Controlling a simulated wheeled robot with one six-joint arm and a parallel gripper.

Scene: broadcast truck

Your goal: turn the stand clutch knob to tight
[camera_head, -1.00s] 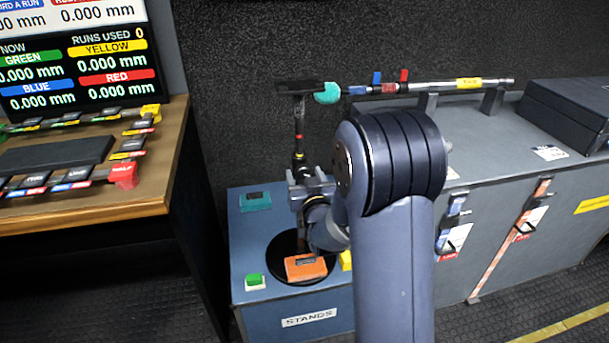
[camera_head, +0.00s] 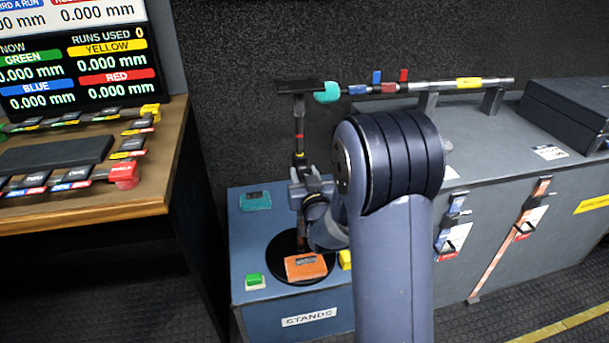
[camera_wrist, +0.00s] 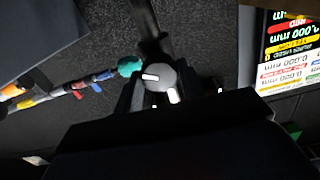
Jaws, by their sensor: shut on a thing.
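The stand (camera_head: 299,125) is a thin dark upright pole with red and yellow bands, on a round black base (camera_head: 272,252). In the wrist view, the stand's clutch knob (camera_wrist: 156,72) is a round grey knob with a white pointer mark. My gripper (camera_head: 300,188) is at the stand's pole, about mid-height. In the wrist view, the dark fingers of my gripper (camera_wrist: 157,92) lie on both sides of the knob, shut on it. In the head view the knob is hidden by my gripper. I cannot read any tight or loose marking.
An orange block (camera_head: 306,267) lies on the stand base. The blue stands box (camera_head: 255,300) carries a green button (camera_head: 255,281) and a teal block (camera_head: 255,201). A horizontal rod (camera_head: 440,85) with coloured clips runs right from the stand top. A desk (camera_head: 150,200) stands left.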

